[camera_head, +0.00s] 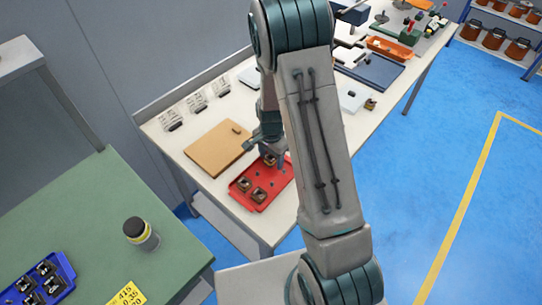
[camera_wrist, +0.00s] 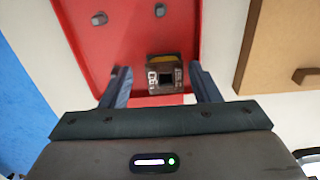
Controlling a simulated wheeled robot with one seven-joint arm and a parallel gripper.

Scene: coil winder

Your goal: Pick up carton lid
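The carton lid is a flat tan-brown panel (camera_head: 217,148) with a small knob, lying on the pale bench left of the red tray. In the wrist view part of the lid (camera_wrist: 285,45) shows at the right edge, with its knob near the lower right. My gripper (camera_head: 273,160) is over the far part of the red tray, to the right of the lid and apart from it. In the wrist view my gripper (camera_wrist: 161,80) has its two fingers spread, with a small dark coil part (camera_wrist: 165,72) between their tips and visible gaps on both sides.
The red tray (camera_head: 264,200) holds small coil parts (camera_head: 251,190) and pegs. Three wire stands (camera_head: 197,103) are behind the lid. A green table (camera_head: 90,205) with a dark jar (camera_head: 141,233) and a blue tray (camera_head: 65,270) stands at left. Blue floor is open at right.

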